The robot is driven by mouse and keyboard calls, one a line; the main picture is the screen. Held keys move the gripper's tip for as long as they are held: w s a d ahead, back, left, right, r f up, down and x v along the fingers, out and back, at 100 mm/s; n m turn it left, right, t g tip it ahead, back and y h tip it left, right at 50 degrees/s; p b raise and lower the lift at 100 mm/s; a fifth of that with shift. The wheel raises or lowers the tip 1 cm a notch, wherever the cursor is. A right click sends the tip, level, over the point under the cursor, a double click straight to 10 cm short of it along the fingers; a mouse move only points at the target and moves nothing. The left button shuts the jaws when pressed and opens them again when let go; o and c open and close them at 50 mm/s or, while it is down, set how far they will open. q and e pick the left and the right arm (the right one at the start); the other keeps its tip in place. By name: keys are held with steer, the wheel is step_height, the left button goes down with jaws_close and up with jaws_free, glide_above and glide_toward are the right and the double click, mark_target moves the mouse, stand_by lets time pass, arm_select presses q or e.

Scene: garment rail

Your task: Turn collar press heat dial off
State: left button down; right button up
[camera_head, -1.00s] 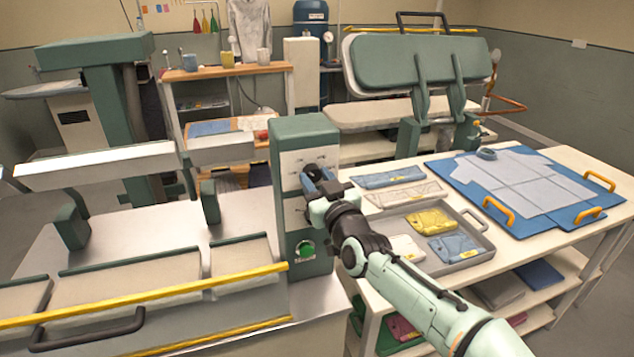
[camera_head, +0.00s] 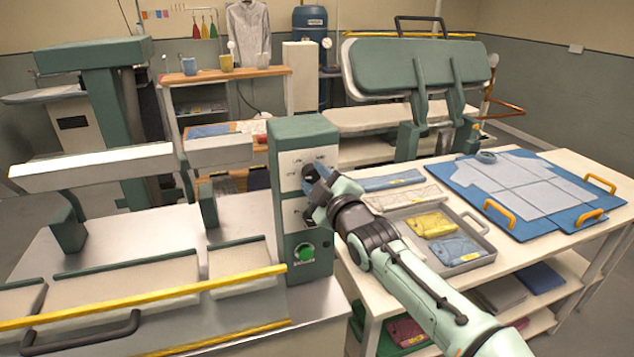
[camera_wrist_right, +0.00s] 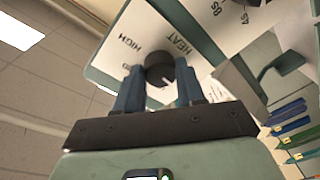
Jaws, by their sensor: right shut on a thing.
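The collar press control box (camera_head: 292,133) is a green upright housing with a white front panel, a little left of centre in the head view. The black round heat dial (camera_wrist_right: 160,68) is in the right wrist view beside the words HEAT and HIGH. A light mark on its face points toward the bottom of that picture. My right gripper (camera_wrist_right: 160,84) has its blue fingers on either side of the dial, shut on it. In the head view this gripper (camera_head: 312,190) is at the panel and hides part of it. My left gripper is not in view.
A green button (camera_head: 304,252) is on the box below my gripper. Another dark dial (camera_wrist_right: 250,3) is at the wrist view's top edge. The press (camera_head: 140,270) with its yellow bar is left. A table with a grey tray (camera_head: 470,262) and blue board (camera_head: 470,185) is right.

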steer(key=shift+n, duration=0.4)
steer(key=o, duration=1)
steer(key=shift+o, duration=0.2)
